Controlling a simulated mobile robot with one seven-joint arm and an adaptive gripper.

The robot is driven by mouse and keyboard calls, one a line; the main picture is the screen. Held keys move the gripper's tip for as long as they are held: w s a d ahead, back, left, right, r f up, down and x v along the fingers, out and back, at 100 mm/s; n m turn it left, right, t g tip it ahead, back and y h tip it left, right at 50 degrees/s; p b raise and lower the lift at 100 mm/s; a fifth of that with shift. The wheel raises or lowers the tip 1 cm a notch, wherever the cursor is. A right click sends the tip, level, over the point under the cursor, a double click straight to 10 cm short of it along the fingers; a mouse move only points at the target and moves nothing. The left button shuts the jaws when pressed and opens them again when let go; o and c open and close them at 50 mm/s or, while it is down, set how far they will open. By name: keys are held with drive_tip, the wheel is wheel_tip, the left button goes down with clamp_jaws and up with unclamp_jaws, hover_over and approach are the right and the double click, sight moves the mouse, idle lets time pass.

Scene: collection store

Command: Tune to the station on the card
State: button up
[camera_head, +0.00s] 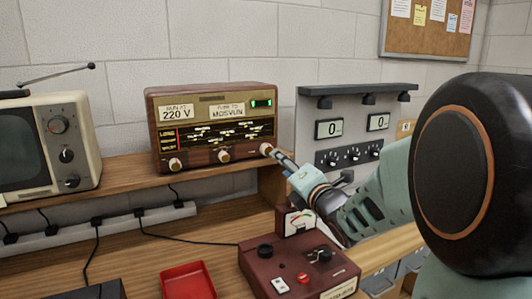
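The brown wooden radio (212,96) stands on the shelf. Its left card (176,113) reads "RUN AT 220 V". Its right card (227,113) reads "TUNE TO" and a station name like "MOISVUN", in small print. The dark dial (215,134) carries several station names, too small to read surely. The radio has a left knob (175,164), a middle knob (224,156) and a right knob (266,149). My gripper (276,156) reaches the right knob from the lower right; its narrow fingertips are at the knob, and their opening is unclear.
A dark red supply box (262,262) with a meter (298,222), knobs and switches sits on the bench below my arm. A red tray (188,281) lies to its left. An old television (58,145) stands left; a grey panel with two displays (350,105) stands right.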

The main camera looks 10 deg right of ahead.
sight(268, 152)
drive_tip(key=p+x, duration=0.1)
drive_tip(key=x, duration=0.9)
drive_tip(key=c, duration=1.2)
